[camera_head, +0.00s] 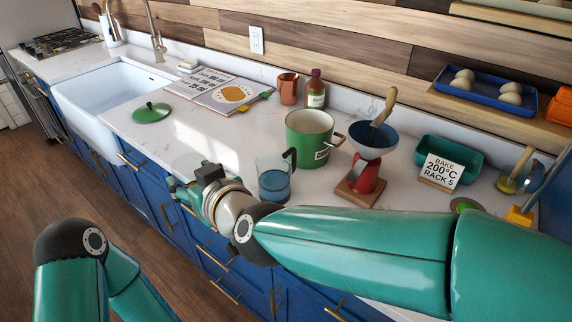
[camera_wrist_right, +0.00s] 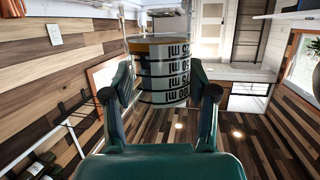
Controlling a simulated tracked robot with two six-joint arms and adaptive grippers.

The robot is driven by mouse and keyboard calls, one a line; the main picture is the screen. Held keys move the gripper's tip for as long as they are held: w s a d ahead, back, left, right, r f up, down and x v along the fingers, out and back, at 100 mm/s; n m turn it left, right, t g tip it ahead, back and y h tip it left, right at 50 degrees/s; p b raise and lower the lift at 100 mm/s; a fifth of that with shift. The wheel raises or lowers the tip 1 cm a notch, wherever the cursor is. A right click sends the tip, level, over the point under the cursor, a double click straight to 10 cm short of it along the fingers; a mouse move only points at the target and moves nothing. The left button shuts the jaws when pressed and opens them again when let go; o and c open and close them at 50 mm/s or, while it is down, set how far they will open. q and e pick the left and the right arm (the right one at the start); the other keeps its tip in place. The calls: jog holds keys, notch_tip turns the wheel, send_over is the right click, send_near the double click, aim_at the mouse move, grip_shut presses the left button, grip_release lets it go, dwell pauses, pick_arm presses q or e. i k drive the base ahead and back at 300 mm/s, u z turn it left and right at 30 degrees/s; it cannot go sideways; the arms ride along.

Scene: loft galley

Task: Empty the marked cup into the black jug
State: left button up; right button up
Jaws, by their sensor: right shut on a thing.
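My right gripper (camera_head: 190,182) is in the head view, left of the jug and in front of the counter's edge. In the right wrist view its two fingers (camera_wrist_right: 160,98) are shut on the marked cup (camera_wrist_right: 165,72), a clear cup with dark bands and ml figures. The figures read upside down there, and a thin amber band shows near its top. In the head view the cup (camera_head: 187,163) is faint and its tilt is unclear. A see-through jug with a black handle (camera_head: 274,183) stands on the counter and looks blue low down. My left gripper is out of view.
A green pot (camera_head: 309,136) stands behind the jug. A red stand with a blue funnel (camera_head: 371,138) is to its right, near a bake sign (camera_head: 441,171). A green lid (camera_head: 152,112) and the sink (camera_head: 110,90) lie left. Counter behind the cup is clear.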

aim_at(274, 168)
jog(key=u, duration=0.05)
jog(key=k, duration=0.95)
